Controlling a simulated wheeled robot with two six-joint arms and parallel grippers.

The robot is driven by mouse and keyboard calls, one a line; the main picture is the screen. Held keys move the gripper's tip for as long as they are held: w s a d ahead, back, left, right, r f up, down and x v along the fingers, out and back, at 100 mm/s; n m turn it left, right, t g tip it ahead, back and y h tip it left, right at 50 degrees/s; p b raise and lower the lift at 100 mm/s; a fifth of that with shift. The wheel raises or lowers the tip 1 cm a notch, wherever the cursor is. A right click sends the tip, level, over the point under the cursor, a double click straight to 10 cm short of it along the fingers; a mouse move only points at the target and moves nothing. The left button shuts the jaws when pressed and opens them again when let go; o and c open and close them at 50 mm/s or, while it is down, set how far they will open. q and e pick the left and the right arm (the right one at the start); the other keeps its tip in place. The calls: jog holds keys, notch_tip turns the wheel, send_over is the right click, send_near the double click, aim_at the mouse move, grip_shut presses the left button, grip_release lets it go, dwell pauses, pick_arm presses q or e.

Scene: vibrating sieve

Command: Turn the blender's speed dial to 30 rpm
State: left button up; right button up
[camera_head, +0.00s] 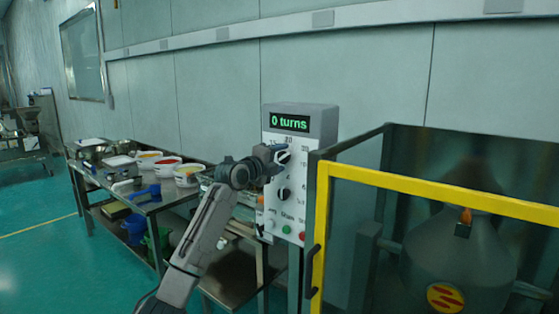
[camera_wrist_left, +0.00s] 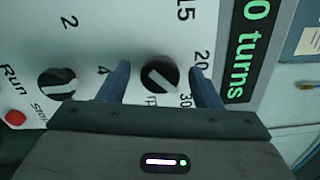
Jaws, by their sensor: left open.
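The control panel (camera_head: 275,215) is a white-fronted grey box with a green display (camera_head: 289,123) reading "0 turns". Its upper dial (camera_head: 283,158) is a black knob with a white pointer line. In the left wrist view this dial (camera_wrist_left: 160,76) sits between the two fingers, with the labels 15, 20 and 30 around it. My right gripper is not in view.
A lower dial (camera_head: 284,194) and green (camera_head: 286,229) and red (camera_head: 302,237) buttons sit below on the panel. A yellow-framed guard (camera_head: 440,187) encloses the blender vessel (camera_head: 455,255) on the right. A table (camera_head: 150,207) with tubs stands left.

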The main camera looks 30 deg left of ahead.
pick_arm(q)
jog(key=shift+s+a+f, duration=0.1)
jog(key=shift+s, duration=0.35)
jog(key=s+b, duration=0.3)
jog(key=s, duration=0.6)
jog(key=shift+s+a, duration=0.35)
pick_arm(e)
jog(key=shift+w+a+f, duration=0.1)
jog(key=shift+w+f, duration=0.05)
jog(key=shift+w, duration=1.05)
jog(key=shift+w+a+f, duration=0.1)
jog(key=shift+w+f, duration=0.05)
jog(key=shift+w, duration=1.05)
